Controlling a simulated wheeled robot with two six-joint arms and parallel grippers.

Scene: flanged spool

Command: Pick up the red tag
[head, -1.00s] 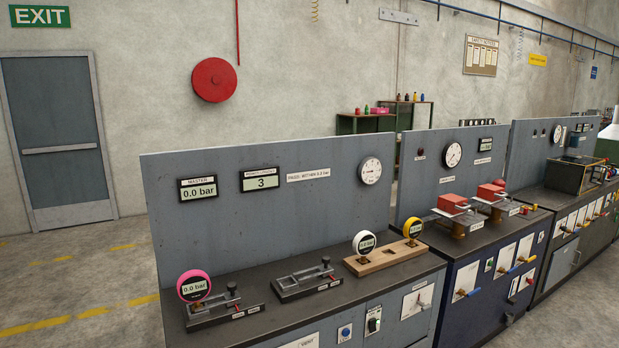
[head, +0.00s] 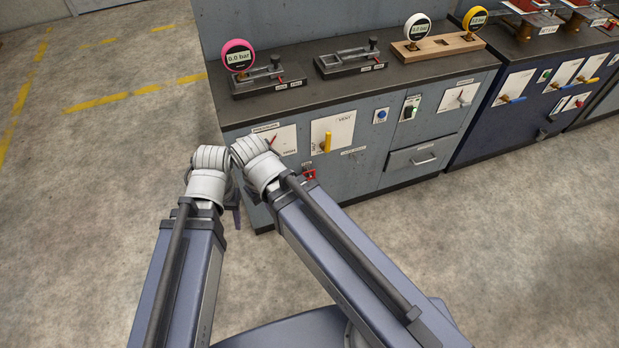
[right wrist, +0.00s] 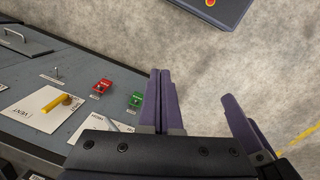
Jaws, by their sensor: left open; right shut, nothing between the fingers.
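The red tag (right wrist: 102,86) hangs on the grey bench front beside a green tag (right wrist: 136,100) in the right wrist view. In the head view a small red thing (head: 310,175), which looks like the same tag, shows low on the bench front, just right of my right forearm. My right gripper (right wrist: 161,73) is shut and empty, its two purple fingers together, right of both tags and apart from them.
The bench front carries a vent panel with a yellow handle (head: 327,142), a blue button (head: 382,115) and a drawer (head: 412,157). A pink gauge (head: 238,55) and clamp fixtures stand on the bench top. The floor left of the bench is clear. My two wrists are close together.

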